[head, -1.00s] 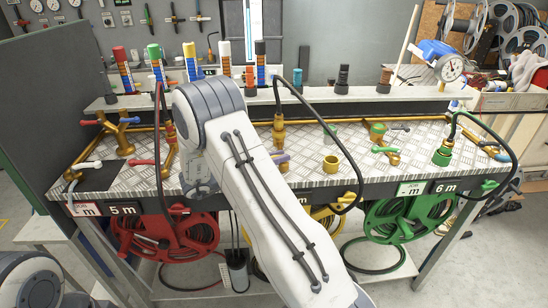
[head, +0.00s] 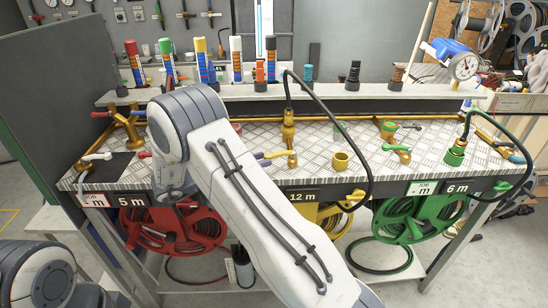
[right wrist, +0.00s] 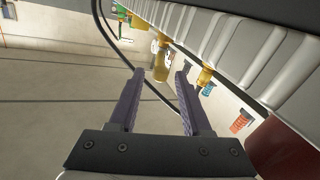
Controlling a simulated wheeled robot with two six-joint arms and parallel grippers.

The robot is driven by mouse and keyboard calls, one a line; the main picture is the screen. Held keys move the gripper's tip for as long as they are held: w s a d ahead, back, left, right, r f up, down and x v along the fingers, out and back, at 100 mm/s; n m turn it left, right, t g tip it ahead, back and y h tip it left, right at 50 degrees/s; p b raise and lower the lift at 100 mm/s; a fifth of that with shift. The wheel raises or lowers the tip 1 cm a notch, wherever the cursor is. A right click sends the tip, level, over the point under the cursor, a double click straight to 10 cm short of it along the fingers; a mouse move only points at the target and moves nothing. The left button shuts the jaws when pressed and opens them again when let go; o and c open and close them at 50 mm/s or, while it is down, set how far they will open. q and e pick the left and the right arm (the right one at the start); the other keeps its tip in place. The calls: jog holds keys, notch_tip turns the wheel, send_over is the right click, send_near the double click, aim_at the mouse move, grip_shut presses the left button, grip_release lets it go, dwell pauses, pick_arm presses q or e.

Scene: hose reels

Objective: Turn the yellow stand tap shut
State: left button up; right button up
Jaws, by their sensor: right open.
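I take this for the yellow stand tap; the lever's exact setting is unclear. In the right wrist view my right gripper (right wrist: 157,75) is open and empty, with brass and yellow fittings (right wrist: 161,64) beyond the fingertips. My left gripper is out of view.
A brass hose fitting (head: 288,130) with a looping black hose stands behind the tap. A brass cup (head: 340,161) is to its right. The green-levered tap (head: 395,148) and green hose fitting (head: 454,157) are farther right. Red (head: 175,232) and green (head: 418,217) reels hang below.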

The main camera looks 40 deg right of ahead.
jog(key=shift+w+a, duration=0.2)
jog(key=shift+a, duration=0.7)
